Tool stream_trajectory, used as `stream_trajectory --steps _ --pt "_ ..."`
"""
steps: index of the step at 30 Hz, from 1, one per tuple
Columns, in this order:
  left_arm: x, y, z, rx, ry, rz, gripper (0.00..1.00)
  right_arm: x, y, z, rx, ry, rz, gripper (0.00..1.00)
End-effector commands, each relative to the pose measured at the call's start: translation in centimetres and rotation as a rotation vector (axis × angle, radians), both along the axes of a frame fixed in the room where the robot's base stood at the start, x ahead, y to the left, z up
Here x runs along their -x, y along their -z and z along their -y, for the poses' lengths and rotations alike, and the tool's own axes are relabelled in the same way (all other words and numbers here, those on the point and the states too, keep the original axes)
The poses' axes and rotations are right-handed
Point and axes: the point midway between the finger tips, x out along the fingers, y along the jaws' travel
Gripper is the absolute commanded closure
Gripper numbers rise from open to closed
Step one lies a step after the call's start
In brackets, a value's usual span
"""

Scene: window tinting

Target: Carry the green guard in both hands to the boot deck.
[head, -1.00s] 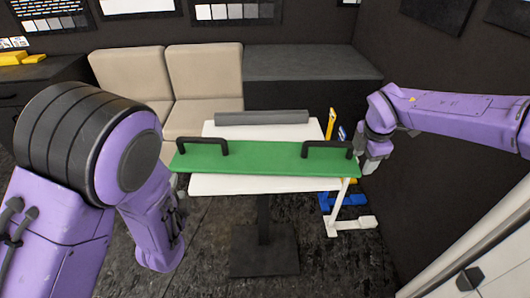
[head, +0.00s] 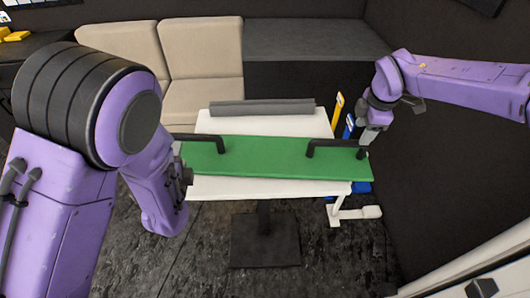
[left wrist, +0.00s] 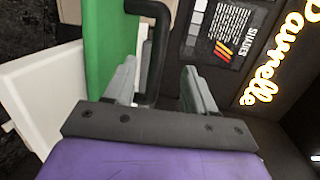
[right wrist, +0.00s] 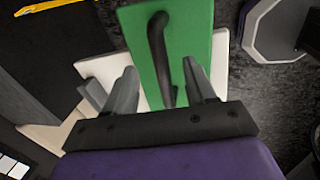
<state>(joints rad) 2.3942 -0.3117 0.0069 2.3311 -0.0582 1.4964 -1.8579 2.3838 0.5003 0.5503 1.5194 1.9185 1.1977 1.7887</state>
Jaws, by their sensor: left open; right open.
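The green guard (head: 265,160) is a long flat board with two black bar handles, lying across the white table (head: 240,187). The left handle shows in the left wrist view (left wrist: 157,50) and the right handle in the right wrist view (right wrist: 158,45). My left gripper (left wrist: 160,85) is open, with its handle between the fingers in view. My right gripper (right wrist: 160,85) is open, with the handle's near end between its fingers. In the head view my right gripper (head: 370,135) is at the guard's right end; my left arm mostly hides the left fingers. Contact cannot be told.
A grey roll (head: 262,107) lies behind the guard on the table. Beige seats (head: 200,60) stand at the back left, next to a dark deck with a clear grey top (head: 315,40). Yellow and blue tools (head: 338,108) stand right of the table. A dark wall is at the right.

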Motion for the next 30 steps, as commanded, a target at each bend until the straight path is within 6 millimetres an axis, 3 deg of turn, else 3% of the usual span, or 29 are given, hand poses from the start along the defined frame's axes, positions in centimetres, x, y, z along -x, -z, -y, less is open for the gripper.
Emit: stream_trajectory --steps 15,21,29,30 --pt "-8.2 1.7 -1.8 0.003 -0.004 0.000 0.44 -1.7 8.6 -0.1 0.001 -0.002 -0.003 0.45" --pt "-9.7 1.9 -2.1 0.002 -0.003 -0.001 0.44 -2.0 10.0 -0.1 0.001 -0.003 0.000 0.45" --pt "-9.8 1.9 -2.1 0.000 -0.002 -0.001 0.44 -2.1 10.1 -0.1 0.000 -0.002 -0.001 0.45" --pt "-9.8 1.9 -2.1 0.000 -0.002 0.000 0.51 -2.1 10.1 -0.1 0.000 -0.002 -0.001 0.51"
